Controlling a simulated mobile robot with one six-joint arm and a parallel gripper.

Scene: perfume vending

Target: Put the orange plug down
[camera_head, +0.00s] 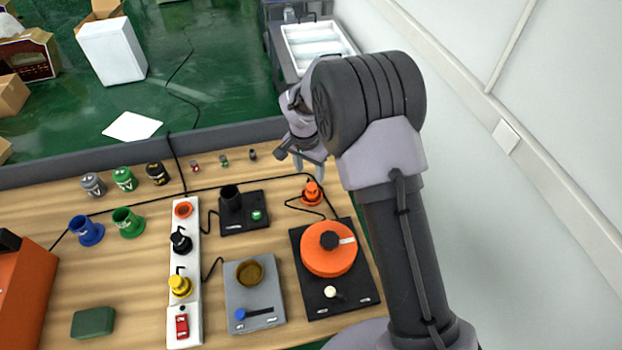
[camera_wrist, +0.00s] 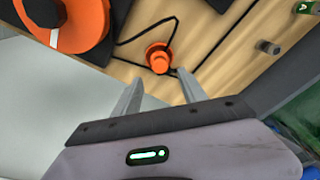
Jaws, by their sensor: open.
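The orange plug (camera_head: 313,193) stands on the wooden table near its right back edge, with a black cord running from it. It also shows in the wrist view (camera_wrist: 158,59), beyond my fingertips. My gripper (camera_head: 309,168) is open and empty, above and apart from the plug. In the wrist view the two fingers of my gripper (camera_wrist: 160,86) are spread with nothing between them.
A white power strip (camera_head: 186,255) holds a black and a yellow plug; its orange-ringed socket (camera_head: 183,210) at the back is empty. An orange round device (camera_head: 328,250) on a black base stands in front of the plug. A wall rises on the right.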

